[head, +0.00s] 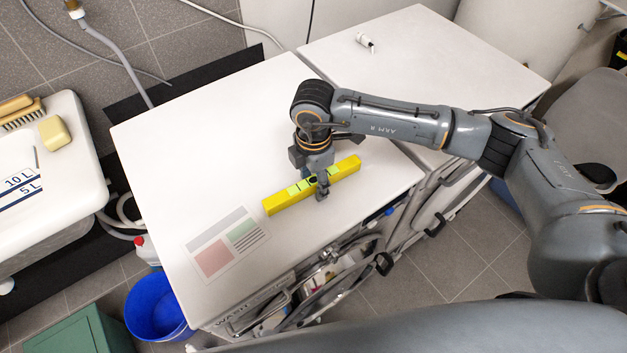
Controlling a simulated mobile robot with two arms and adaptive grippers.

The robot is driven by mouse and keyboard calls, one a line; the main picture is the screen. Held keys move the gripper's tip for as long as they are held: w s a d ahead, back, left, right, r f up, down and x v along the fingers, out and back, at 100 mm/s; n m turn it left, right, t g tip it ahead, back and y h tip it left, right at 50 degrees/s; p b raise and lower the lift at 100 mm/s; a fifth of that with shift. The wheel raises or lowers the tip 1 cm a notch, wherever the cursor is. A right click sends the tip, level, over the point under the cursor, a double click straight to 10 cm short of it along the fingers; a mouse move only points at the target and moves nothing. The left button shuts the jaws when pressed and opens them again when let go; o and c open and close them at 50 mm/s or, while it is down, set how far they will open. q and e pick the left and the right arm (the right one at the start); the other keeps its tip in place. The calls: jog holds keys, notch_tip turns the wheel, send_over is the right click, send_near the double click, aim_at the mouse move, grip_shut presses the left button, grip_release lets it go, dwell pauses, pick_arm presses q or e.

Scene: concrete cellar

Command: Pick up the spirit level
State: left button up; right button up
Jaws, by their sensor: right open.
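The spirit level (285,199) is a yellow bar with pale green vials. It lies at a slant on the white top on the left, its right end farther back. My right gripper (321,190) is over the middle of the level, pointing down, with a finger showing at the level's front side. The gripper is open; the far finger is mostly hidden, and I cannot tell whether the fingers touch the level. My left gripper is not in view.
A flat printed sheet or label (226,246) lies left of the level on the white top (185,150). A sink (75,150) stands left; a blue bucket (155,305) is on the floor.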

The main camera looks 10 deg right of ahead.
grip_shut()
jog(key=shift+r, duration=0.1)
